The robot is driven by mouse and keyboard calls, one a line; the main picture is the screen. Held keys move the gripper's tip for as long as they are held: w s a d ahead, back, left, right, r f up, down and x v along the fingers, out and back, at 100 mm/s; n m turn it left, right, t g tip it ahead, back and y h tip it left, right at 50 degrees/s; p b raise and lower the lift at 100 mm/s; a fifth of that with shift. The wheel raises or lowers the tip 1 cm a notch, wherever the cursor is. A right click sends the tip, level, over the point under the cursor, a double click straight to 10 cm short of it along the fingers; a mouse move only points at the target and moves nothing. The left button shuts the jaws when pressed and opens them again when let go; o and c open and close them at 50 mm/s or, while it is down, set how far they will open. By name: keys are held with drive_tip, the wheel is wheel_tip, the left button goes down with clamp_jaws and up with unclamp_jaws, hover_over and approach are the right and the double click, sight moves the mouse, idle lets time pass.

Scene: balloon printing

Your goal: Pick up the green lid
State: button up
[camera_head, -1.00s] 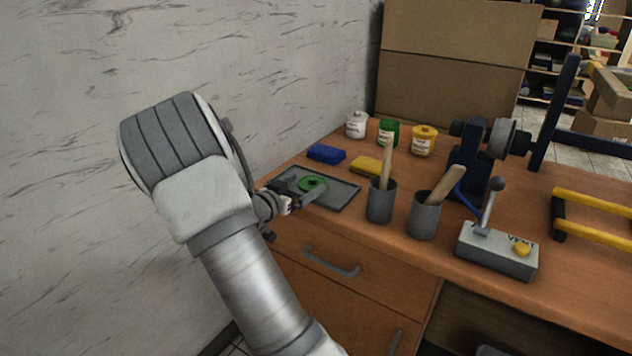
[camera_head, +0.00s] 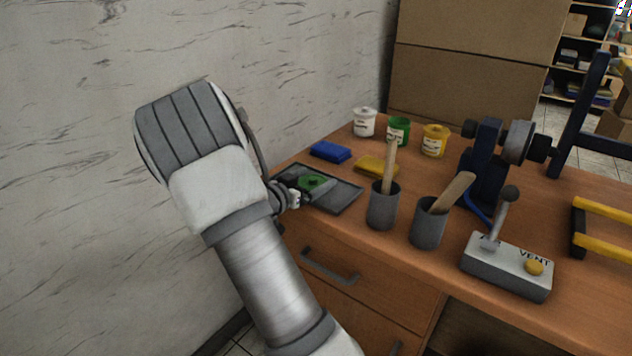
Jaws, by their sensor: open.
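The green lid (camera_head: 313,181) is a small round disc with a dark centre. It lies on or just above the grey tray (camera_head: 347,203) at the left end of the wooden desk. My gripper (camera_head: 309,187) reaches in from the left at the tray, with its fingers beside the lid. It is open, and the lid appears between or right next to the fingers; contact cannot be made out. My wrist hides part of the tray's left side.
A blue sponge (camera_head: 331,151) and a yellow sponge (camera_head: 377,166) lie behind the tray. White (camera_head: 364,123), green (camera_head: 398,131) and yellow (camera_head: 434,141) pots stand further back. Two grey cups (camera_head: 383,208) with wooden handles and a lever box (camera_head: 507,266) stand to the right. A wall is close on the left.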

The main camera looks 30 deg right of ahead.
drive_tip(key=c, duration=0.9)
drive_tip(key=shift+r, duration=0.1)
